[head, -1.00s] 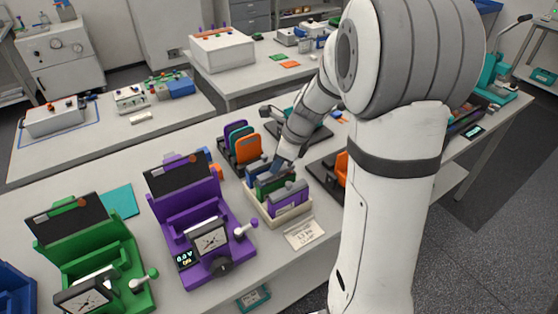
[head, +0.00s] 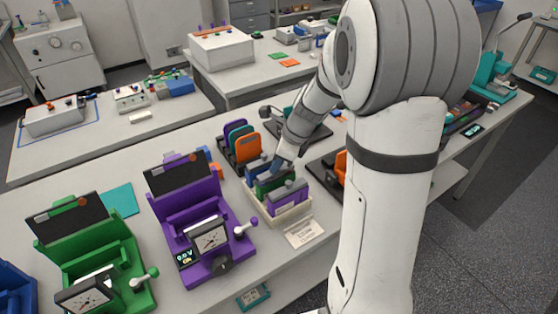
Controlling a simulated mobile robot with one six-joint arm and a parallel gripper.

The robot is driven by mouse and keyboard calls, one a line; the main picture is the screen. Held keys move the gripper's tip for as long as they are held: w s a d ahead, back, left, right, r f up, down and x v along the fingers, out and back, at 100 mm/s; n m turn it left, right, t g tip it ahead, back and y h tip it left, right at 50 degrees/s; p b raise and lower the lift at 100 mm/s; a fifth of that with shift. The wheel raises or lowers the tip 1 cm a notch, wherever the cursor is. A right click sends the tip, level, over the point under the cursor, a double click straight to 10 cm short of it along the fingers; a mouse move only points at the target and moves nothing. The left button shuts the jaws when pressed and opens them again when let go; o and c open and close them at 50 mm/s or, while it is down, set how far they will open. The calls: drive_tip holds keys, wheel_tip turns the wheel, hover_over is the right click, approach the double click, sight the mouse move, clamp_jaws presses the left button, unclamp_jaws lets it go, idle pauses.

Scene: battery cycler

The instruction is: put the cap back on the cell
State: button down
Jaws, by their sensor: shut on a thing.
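My gripper (head: 277,166) is low over the cream tray (head: 279,221) in the middle of the table. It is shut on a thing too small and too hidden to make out. The tray holds upright block-shaped cells: a blue one (head: 256,165) at the back, a green one (head: 265,186) in the middle and a purple one (head: 290,198) at the front. My gripper's tips are at the green and blue cells; I cannot tell whether they touch them. I cannot tell the cap apart from the other parts.
A rack with purple, teal and orange plates (head: 247,149) stands behind the tray. A purple machine (head: 192,210) and a green machine (head: 100,262) stand to the left. A label card (head: 304,233) lies in front of the tray. An orange item (head: 341,165) is partly behind my arm.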

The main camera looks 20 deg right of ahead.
drive_tip(key=shift+f, duration=0.4)
idle(0.5)
drive_tip(key=c, duration=1.3)
unclamp_jaws()
drive_tip(key=shift+o, duration=0.3)
drive_tip(key=o, duration=0.4)
drive_tip(key=shift+r+p, duration=3.15)
drive_tip(key=shift+r, duration=0.45)
